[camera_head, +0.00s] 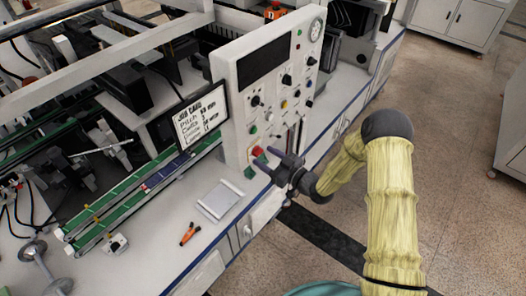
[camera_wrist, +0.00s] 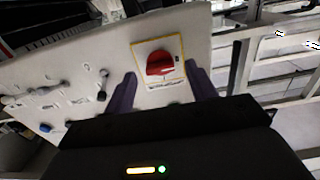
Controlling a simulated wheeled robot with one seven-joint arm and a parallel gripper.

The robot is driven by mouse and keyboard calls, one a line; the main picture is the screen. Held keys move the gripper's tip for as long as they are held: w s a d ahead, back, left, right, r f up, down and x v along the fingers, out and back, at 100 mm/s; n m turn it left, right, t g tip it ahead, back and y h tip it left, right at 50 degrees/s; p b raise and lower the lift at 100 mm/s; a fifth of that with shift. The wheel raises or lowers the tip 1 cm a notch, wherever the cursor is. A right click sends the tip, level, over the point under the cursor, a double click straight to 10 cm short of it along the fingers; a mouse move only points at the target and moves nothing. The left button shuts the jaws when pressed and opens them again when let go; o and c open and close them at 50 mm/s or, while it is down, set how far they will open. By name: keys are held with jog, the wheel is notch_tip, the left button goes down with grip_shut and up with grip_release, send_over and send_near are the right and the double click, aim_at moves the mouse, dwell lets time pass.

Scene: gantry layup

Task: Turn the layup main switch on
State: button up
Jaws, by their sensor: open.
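The main switch is a red rotary knob (camera_wrist: 160,63) on a yellow-edged plate, set in the white control panel (camera_wrist: 60,50). In the head view the red knob (camera_head: 258,151) shows low on the panel (camera_head: 241,120), close to my fingertips. My gripper (camera_head: 266,157) is open and empty in front of the panel's lower part. In the wrist view my gripper (camera_wrist: 160,72) has one purple finger on each side of the plate, with the knob between them. I see no finger touching the knob. The small label by the knob is too blurred to read.
Several other knobs and buttons (camera_head: 286,80) sit on the panel above. A job card screen (camera_head: 200,118) stands left of it. A pale flat box (camera_head: 220,199) and an orange tool (camera_head: 188,234) lie on the bench. Open floor (camera_head: 450,130) lies to the right.

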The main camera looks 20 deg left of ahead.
jog(key=shift+x, duration=1.05)
jog(key=c, duration=1)
